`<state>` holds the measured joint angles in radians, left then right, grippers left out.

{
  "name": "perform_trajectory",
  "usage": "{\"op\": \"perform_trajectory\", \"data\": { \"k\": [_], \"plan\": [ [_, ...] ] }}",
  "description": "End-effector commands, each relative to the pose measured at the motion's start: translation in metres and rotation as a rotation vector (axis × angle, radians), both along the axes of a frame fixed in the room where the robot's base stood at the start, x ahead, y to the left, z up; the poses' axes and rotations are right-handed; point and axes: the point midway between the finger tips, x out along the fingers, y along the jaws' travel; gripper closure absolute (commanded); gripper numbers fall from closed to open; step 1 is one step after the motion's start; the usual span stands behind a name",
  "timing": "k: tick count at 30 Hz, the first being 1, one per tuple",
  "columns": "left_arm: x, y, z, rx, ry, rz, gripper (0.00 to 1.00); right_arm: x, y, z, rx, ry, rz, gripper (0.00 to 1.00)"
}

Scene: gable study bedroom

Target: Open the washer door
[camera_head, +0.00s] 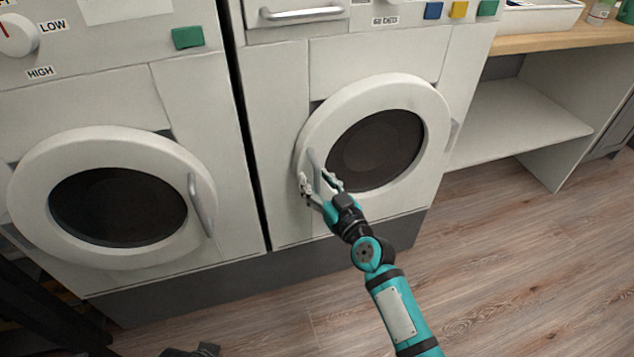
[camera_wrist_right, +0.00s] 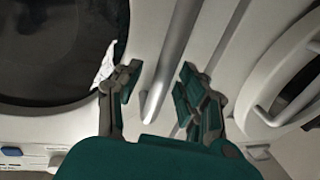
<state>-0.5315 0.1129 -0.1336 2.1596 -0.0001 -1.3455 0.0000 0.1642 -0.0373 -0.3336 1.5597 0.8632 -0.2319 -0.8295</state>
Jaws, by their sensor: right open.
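The washer is the right-hand white machine, with a drawer on top and a "60 DEGS" label. Its round door (camera_head: 425,97) has a white ring and a dark window (camera_head: 375,150), and looks closed. A grey bar handle (camera_head: 314,160) is on the ring's left side. My right gripper (camera_head: 318,186) is open at this handle, with a finger on either side of its lower part. In the wrist view the handle (camera_wrist_right: 172,65) runs between the open fingers of the right gripper (camera_wrist_right: 158,88), with gaps visible beside it.
A similar machine with "LOW" and "HIGH" labels stands close on the left, its round door (camera_head: 110,140) closed. An open shelf unit (camera_head: 520,115) with a wooden top stands to the right. The wooden floor (camera_head: 500,270) in front is clear.

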Motion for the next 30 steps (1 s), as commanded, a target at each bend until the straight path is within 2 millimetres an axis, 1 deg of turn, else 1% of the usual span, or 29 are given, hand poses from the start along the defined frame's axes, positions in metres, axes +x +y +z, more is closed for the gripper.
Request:
{"op": "perform_trajectory", "data": {
  "k": [7,16,30],
  "plan": [
    [-0.0001,0.0002,0.0006,0.0,0.0,0.0,0.21,0.0005,0.0003,-0.0002,0.0,0.001,0.0,0.6],
    [0.0001,0.0002,0.0006,0.0,0.0,0.0,0.21,0.0003,0.0001,-0.0004,0.0,0.001,0.0,0.99],
    [0.0001,0.0,0.0006,0.0,-0.001,0.0,0.21,0.0002,-0.0001,-0.0007,0.0,0.001,0.0,1.0]
  ]
}}
